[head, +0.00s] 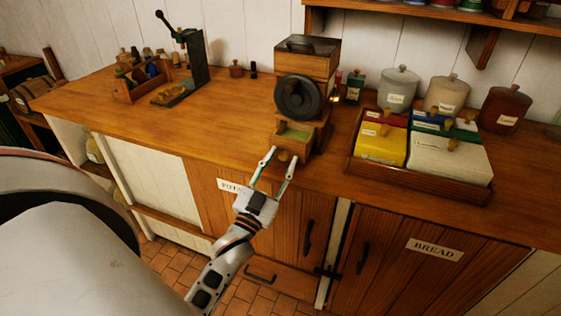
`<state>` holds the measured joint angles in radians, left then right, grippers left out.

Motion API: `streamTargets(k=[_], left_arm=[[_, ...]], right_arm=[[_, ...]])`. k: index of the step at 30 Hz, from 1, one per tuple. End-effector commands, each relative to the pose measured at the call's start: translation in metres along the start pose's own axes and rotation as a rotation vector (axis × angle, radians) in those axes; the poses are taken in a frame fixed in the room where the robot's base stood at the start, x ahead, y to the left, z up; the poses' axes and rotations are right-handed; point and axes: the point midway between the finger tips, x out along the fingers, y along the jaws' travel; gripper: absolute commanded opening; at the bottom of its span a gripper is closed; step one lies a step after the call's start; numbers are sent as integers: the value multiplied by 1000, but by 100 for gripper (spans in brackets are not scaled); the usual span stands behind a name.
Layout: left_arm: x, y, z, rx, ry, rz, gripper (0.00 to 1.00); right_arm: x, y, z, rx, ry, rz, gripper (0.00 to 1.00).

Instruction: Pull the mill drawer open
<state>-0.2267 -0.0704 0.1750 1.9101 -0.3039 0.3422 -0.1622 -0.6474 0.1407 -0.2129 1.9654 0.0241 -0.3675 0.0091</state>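The mill (306,62) is a wooden box with a dark round wheel on its front, standing on the wooden counter. Its drawer (296,146) sticks out at the bottom front, and green contents show inside. A small knob (283,155) is on the drawer front. My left gripper (282,156) reaches up from below in front of the drawer. Its two fingers are spread apart, one on each side of the knob; I cannot tell whether they touch it. My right gripper is not in view.
A tray (416,182) of coloured boxes stands right of the mill, with lidded canisters (398,87) behind. A dark lever press (187,70) and a small wooden caddy (133,92) stand to the left. The counter (225,116) left of the mill is clear. Cupboard doors (425,262) lie below.

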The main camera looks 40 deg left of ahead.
Motion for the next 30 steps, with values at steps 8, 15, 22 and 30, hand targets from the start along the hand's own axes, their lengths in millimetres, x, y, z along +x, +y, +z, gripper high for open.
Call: streamTargets(k=[8,15,22,30], left_arm=[[-20,0,2,-1,-4,1,34],[-68,0,2,-1,-6,1,34],[-106,0,1,0,-3,1,34],[-120,0,0,-1,1,0,34]], right_arm=[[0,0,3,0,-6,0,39],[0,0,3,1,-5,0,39],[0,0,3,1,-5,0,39],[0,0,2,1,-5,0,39]])
